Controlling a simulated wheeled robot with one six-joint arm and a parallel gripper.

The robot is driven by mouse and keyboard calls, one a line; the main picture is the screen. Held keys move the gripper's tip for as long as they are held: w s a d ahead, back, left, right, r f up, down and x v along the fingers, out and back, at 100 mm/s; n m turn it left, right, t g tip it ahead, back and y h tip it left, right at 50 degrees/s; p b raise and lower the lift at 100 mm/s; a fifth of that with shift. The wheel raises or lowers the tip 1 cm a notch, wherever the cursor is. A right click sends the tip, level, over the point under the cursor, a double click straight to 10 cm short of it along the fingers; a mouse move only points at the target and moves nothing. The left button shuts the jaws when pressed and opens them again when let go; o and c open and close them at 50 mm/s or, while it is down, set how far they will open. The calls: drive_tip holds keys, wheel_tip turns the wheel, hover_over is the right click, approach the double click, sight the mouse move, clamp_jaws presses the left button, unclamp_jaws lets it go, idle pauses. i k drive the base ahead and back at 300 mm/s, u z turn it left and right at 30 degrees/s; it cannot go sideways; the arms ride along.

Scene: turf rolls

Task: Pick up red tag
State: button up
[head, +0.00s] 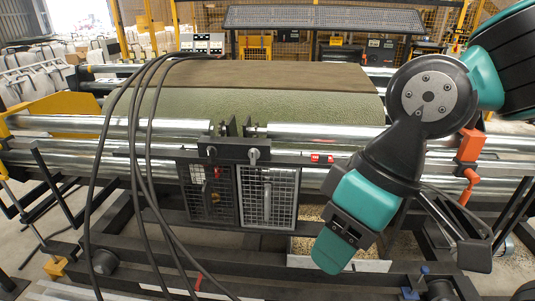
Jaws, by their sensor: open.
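A small red tag (322,158) shows on the dark crossbar at the front of the turf machine, right of the two mesh doors. It looks flat against the bar, with pale marks on it. How it is fixed is too small to tell. My arm hangs in from the upper right, and its teal wrist is below and right of the tag, apart from it in the picture. I cannot make out my gripper's fingers.
A green turf roll (270,105) lies behind steel rollers (390,145). Mesh doors (267,197) hang below the crossbar. Black cables (150,130) loop down on the left. Orange clamps (470,145) stand at the right. A tray of granules (307,246) sits below.

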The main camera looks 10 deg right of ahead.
sight(322, 159)
drive_tip(key=u, duration=0.35)
drive_tip(key=i, duration=0.85)
drive_tip(key=u, duration=0.05)
